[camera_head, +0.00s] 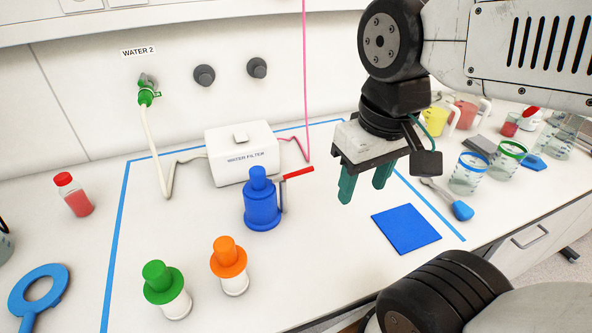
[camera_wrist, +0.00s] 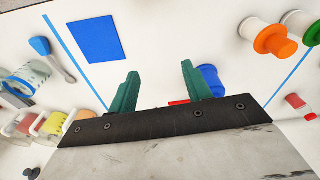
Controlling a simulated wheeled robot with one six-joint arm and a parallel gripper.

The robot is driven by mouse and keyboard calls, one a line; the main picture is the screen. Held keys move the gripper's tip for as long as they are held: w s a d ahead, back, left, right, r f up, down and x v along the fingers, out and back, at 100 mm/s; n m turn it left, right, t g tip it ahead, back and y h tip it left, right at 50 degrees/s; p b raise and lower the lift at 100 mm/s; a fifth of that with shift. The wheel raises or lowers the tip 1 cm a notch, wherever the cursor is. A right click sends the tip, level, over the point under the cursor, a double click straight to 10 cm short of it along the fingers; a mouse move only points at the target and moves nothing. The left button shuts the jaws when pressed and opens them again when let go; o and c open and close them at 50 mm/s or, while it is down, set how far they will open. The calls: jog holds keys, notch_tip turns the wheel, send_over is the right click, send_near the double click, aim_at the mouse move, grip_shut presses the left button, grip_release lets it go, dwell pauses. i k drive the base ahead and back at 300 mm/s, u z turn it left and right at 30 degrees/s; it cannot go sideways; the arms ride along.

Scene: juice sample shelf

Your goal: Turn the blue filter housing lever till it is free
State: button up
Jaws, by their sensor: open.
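The blue filter housing (camera_head: 262,205) stands upright on the white bench in front of the white water filter box (camera_head: 240,160). Its lever is a grey arm at its right side with a red handle (camera_head: 299,173) that points right and slightly up. My gripper (camera_head: 364,185) is open and empty, with green fingers pointing down, to the right of the lever and apart from it. In the wrist view, the housing (camera_wrist: 212,80) shows partly behind the right finger. A bit of red, likely the handle (camera_wrist: 179,102), shows just above the gripper body between the fingers (camera_wrist: 158,85).
A green-capped piece (camera_head: 165,290) and an orange-capped piece (camera_head: 230,266) stand front left. A blue square mat (camera_head: 406,229) lies right. A pink tube (camera_head: 305,80) hangs behind the lever.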

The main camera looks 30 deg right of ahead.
aim_at(305, 170)
jog(key=u, duration=0.9)
jog(key=k, duration=1)
jog(key=z, duration=1.15)
jog(key=i, duration=0.5)
jog(key=u, duration=0.1)
